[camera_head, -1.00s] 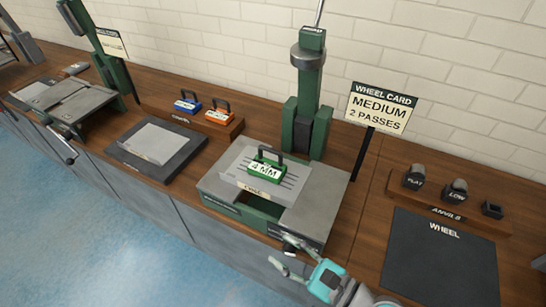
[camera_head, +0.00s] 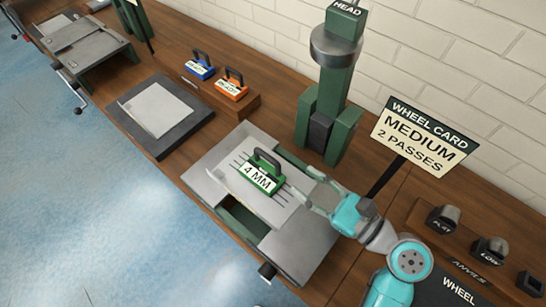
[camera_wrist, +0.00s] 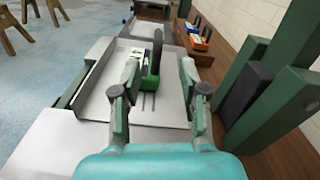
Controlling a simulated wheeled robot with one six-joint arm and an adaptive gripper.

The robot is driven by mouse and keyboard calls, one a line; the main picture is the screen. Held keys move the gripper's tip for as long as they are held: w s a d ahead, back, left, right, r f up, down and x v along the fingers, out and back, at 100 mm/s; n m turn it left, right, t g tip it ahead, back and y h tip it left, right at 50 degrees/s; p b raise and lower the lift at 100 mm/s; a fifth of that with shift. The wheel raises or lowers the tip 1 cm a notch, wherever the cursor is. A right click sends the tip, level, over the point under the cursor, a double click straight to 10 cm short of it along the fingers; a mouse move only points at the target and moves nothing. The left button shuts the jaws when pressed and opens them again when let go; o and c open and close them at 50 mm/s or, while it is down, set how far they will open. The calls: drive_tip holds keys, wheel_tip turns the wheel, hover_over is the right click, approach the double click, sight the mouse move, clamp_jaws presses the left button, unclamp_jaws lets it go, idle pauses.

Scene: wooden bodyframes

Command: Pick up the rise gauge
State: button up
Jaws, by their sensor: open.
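A green block gauge (camera_head: 261,178) with a black handle and a white "4 MM" label sits on the grey plate (camera_head: 225,168) of the slotted press. No "rise" wording is legible on it. It also shows in the wrist view (camera_wrist: 153,83), ahead of and between my two fingers. My gripper (camera_head: 302,182) is open and empty, to the right of the gauge in the head view. The gripper's fingers (camera_wrist: 151,80) are spread apart and touch nothing that I can see.
A blue gauge (camera_head: 199,66) and an orange gauge (camera_head: 231,85) stand on a wooden rack behind. The green press column (camera_head: 330,115) rises close behind the plate. A wheel card sign (camera_head: 425,135) stands to the right. A dark mat (camera_head: 150,140) with a pale sheet lies left.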

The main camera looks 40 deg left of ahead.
sight(278, 165)
drive_tip(key=a, duration=0.5)
drive_tip(key=shift+w+a, duration=0.15)
drive_tip(key=shift+w, duration=0.1)
drive_tip(key=shift+a+f, duration=0.2)
drive_tip(key=shift+a, duration=2.45)
clamp_jaws()
